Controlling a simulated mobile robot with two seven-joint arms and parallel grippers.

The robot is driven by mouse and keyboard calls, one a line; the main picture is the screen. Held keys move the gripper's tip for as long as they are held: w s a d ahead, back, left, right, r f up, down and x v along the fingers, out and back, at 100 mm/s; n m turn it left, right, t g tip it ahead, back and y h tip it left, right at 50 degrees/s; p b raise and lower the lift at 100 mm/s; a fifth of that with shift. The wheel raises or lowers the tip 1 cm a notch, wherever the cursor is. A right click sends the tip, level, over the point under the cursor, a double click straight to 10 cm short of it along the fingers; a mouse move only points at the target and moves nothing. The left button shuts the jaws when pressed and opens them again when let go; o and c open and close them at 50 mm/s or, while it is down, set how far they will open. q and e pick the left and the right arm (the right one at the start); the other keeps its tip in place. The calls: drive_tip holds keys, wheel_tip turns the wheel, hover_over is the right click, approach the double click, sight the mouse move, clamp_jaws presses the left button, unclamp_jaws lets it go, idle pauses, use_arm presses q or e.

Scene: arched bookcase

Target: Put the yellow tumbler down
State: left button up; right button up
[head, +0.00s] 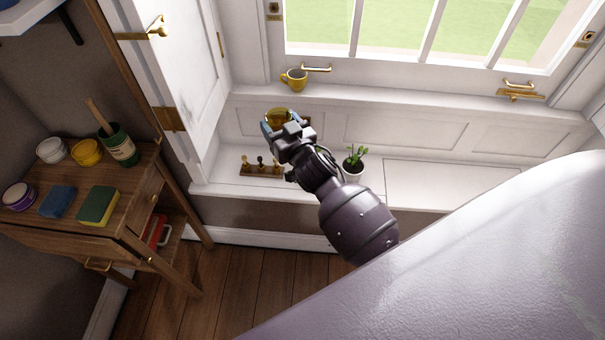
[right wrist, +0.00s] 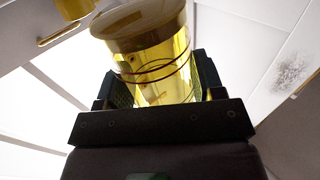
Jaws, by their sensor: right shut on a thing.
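The yellow tumbler (head: 279,115) is see-through and shows just beyond my right gripper (head: 281,127) in the head view, above the white window seat (head: 225,178). In the right wrist view the tumbler (right wrist: 160,62) stands between the two dark fingers of my right gripper (right wrist: 158,95), which is shut on it. Its wide round end faces the top of that view. The gripper hides part of the tumbler in the head view. I cannot tell whether the tumbler touches any surface. My left gripper is not in view.
A yellow mug (head: 294,79) stands on the window ledge (head: 400,97). On the seat are a small wooden rack (head: 261,170) and a potted plant (head: 353,163). The seat is bare further right. An open white shutter (head: 190,70) stands left; a wooden side table (head: 60,224) holds pots and sponges.

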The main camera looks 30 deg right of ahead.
drive_tip(key=w+f+b, duration=0.1)
drive_tip(key=w+f, duration=0.3)
drive_tip(key=f, duration=0.2)
drive_tip(key=b, duration=0.7)
hover_over(279, 186)
wheel_tip(279, 186, down, 16)
wheel_tip(279, 186, down, 4)
drive_tip(key=shift+s+a+r+b, duration=0.1)
drive_tip(key=shift+s+r+b, duration=0.1)
drive_tip(key=shift+b, duration=0.45)
drive_tip(key=shift+w+f, duration=0.1)
drive_tip(key=shift+f, duration=0.25)
drive_tip(key=shift+w+r, duration=0.1)
drive_tip(key=shift+r, duration=0.2)
drive_tip(key=shift+f, duration=0.3)
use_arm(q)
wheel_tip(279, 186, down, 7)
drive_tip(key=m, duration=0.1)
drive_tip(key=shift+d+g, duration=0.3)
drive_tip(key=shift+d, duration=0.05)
use_arm(e)
drive_tip(key=o, duration=1)
drive_tip(key=shift+r, duration=0.1)
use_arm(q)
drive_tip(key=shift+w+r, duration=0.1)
